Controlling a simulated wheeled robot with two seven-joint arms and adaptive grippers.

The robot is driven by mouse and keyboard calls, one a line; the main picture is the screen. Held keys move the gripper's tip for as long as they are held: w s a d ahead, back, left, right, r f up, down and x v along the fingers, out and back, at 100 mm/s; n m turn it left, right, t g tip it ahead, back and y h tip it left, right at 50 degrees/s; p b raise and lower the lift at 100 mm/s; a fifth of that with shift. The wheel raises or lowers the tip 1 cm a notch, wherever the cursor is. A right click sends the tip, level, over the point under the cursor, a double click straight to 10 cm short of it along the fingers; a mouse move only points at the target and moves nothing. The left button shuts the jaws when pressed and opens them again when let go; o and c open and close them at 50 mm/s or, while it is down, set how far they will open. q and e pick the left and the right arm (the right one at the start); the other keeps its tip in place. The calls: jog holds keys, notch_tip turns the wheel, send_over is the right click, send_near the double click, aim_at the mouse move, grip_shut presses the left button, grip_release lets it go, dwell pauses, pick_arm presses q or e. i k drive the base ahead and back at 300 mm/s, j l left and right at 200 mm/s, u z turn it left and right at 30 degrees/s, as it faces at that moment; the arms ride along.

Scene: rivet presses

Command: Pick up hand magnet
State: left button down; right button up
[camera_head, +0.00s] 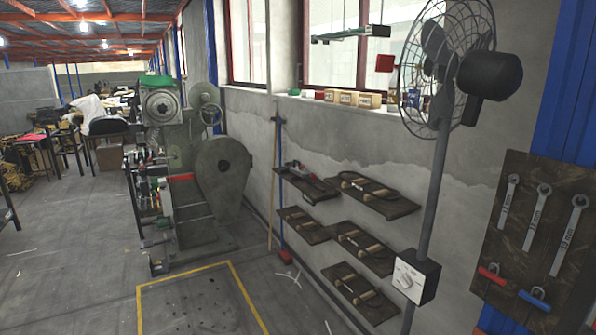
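I cannot pick out a hand magnet for sure in the head view. Small wooden wall shelves (316,239) carry several tools with pale wooden handles. One upper shelf holds a grey and red item (300,169), too small to name. A tool board (560,225) at the right holds several wrenches (536,217), a red-handled tool (495,274) and a blue-handled tool (535,300). Neither of my grippers is in view.
A large grey-green machine (222,180) stands left of centre. A pole fan (440,70) with a control box (414,275) stands before the wall. A broom (280,180) leans on the wall. Small boxes (350,98) line the sill. Floor inside the yellow marking (187,272) is clear.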

aim_at(297, 170)
jog(key=i+j+u, duration=0.2)
jog(key=i+j, duration=0.2)
jog(key=i, duration=0.4)
jog(key=i+j+u, duration=0.2)
jog(key=i, duration=0.65)
jog(key=i+j+u, duration=0.2)
jog(key=i, duration=0.6)
